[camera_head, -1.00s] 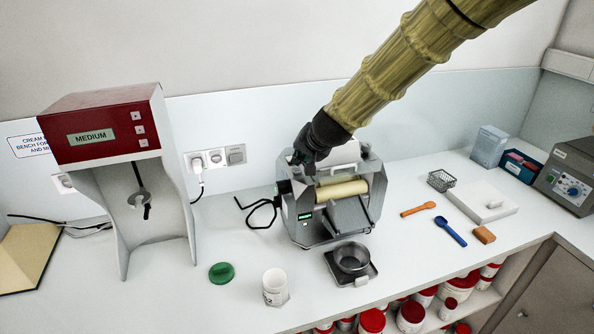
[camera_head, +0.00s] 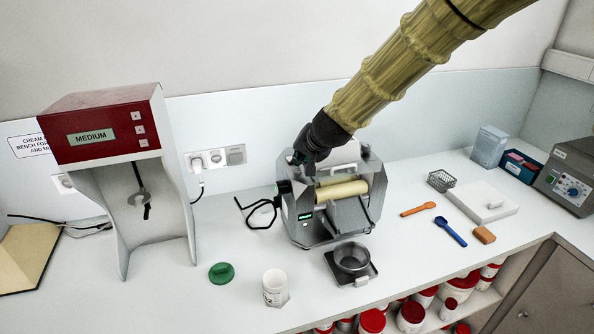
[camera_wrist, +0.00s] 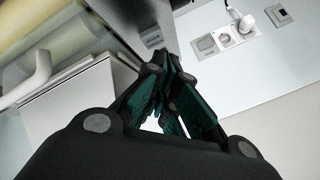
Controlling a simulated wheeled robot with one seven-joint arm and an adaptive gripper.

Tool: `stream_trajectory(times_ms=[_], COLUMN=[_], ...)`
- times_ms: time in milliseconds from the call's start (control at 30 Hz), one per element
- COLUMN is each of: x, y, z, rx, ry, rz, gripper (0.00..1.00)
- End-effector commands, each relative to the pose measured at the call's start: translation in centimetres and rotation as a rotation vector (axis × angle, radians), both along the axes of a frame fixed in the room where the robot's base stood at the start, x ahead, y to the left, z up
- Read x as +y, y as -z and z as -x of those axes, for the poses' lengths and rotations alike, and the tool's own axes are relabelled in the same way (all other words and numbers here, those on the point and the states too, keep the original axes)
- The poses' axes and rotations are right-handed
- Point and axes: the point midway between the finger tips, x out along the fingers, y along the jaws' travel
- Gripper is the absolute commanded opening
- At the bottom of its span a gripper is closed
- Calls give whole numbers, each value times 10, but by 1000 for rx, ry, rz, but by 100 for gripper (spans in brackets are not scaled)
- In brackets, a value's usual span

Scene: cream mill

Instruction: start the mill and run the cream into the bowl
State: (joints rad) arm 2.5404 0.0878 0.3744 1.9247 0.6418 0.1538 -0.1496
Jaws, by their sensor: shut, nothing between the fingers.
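The mill (camera_head: 312,224) stands on the bench, grey, with cream-coloured rollers (camera_head: 342,190) and a small lit green display on its front. My gripper (camera_head: 299,160) is at the mill's back left top, its fingers partly hidden in the head view. In the wrist view my gripper (camera_wrist: 172,90) is shut and empty beside the mill's grey side, near a small label (camera_wrist: 152,40). The rollers (camera_wrist: 60,45) show at the upper left there. A dark grey metal bowl (camera_head: 352,257) sits on a black scale in front of the mill, below its sloping apron (camera_head: 352,215).
A red-topped mixer (camera_head: 105,125) stands at the left. A green lid (camera_head: 221,272) and white jar (camera_head: 275,288) lie in front. Orange (camera_head: 418,209) and blue (camera_head: 451,232) spatulas lie right of the mill. A black cable (camera_head: 262,212) loops beside the mill. Wall sockets (camera_head: 216,158) are behind.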

Motion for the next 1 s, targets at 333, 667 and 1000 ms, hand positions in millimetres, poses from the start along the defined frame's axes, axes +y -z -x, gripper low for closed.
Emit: stream_trajectory(times_ms=[333, 667, 1000], x=[0, 0, 0], y=[7, 8, 11], z=[0, 0, 0], rx=[0, 0, 0], ry=[-1, 0, 0], rz=[1, 0, 0], gripper=[0, 0, 0])
